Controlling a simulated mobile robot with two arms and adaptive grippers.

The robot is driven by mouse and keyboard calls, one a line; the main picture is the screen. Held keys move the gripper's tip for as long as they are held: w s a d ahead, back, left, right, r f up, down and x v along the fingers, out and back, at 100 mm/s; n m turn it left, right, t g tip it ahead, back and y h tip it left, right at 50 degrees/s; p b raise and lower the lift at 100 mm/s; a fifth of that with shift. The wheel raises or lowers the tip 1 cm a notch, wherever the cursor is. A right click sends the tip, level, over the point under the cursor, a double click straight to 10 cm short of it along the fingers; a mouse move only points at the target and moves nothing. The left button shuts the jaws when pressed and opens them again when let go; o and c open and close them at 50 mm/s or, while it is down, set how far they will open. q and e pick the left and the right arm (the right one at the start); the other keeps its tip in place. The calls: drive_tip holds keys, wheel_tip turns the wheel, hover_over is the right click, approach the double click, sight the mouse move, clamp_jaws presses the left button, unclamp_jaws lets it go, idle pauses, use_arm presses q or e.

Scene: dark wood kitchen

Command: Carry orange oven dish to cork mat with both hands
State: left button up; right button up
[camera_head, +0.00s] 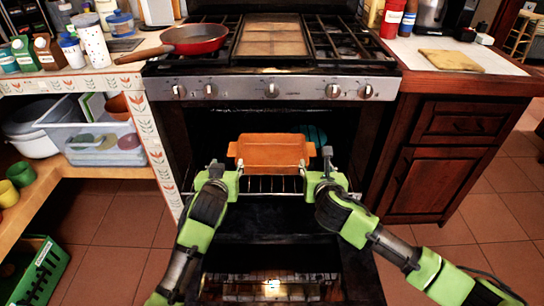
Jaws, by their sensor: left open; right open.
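The orange oven dish (271,151) sits on the wire rack inside the open oven, its long side facing me and a handle tab at each end. My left gripper (216,168) is open just left of the dish's left end. My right gripper (327,158) is open just right of its right end. Both look empty; I cannot tell whether either touches the dish. The tan cork mat (451,61) lies bare on the right counter.
The oven rack (268,185) extends below the dish, between my arms. A teal item (313,135) stands deeper in the oven. A red pan (194,39) is on the stove's left burners. A red container (391,19) and other items stand behind the mat.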

sight(234, 148)
use_arm(q)
drive_tip(key=shift+w+d+r, duration=0.1)
drive_tip(key=shift+w+r, duration=0.15)
drive_tip(key=shift+w, duration=0.05)
use_arm(e)
drive_tip(key=shift+w+d+r+n, duration=0.1)
drive_tip(key=shift+w+r+n, duration=0.1)
drive_tip(key=shift+w+n, duration=0.1)
use_arm(q)
drive_tip(key=x, duration=1.3)
drive_tip(key=shift+w+f, duration=0.15)
drive_tip(key=shift+w, duration=0.2)
use_arm(e)
drive_tip(key=x, duration=1.3)
drive_tip(key=shift+w+f, duration=0.1)
drive_tip(key=shift+w, duration=0.25)
use_arm(q)
clamp_jaws()
use_arm(e)
clamp_jaws()
